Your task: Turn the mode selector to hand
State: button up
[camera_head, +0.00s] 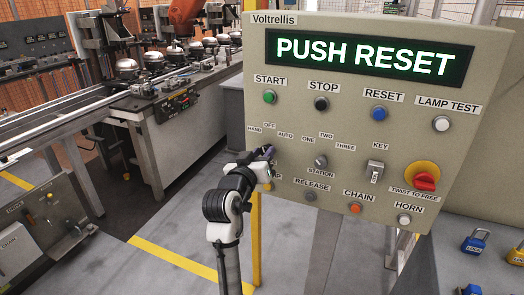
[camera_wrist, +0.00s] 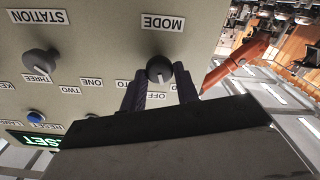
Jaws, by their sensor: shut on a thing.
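The mode selector (camera_wrist: 159,69) is a dark grey round knob under the MODE label (camera_wrist: 163,23), seen upside down in the wrist view. Its pale mark points roughly toward the OFF label (camera_wrist: 155,96). My gripper (camera_wrist: 160,84) has its two dark fingers on either side of the knob and is shut on it. In the head view my gripper (camera_head: 268,154) reaches the left part of the panel and hides the selector. The HAND label (camera_head: 254,128) is readable there, left of OFF and AUTO; in the wrist view a finger partly covers it.
The beige panel (camera_head: 300,95) has a display (camera_head: 362,57) reading PUSH RESET. The station selector (camera_head: 320,161) sits right of my gripper, with the release button (camera_head: 310,196) below. A red emergency stop (camera_head: 424,181) is at the right. A conveyor line stands behind at left.

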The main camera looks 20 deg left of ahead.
jog(key=n+p, duration=0.3)
jog(key=n, duration=0.2)
dwell(0.5)
jog(key=o, duration=1)
jog(key=shift+c, duration=0.2)
jog(key=s+b, duration=0.4)
jog(key=s, duration=0.9)
jog(key=shift+s+a, duration=0.3)
jog(key=shift+s, duration=0.1)
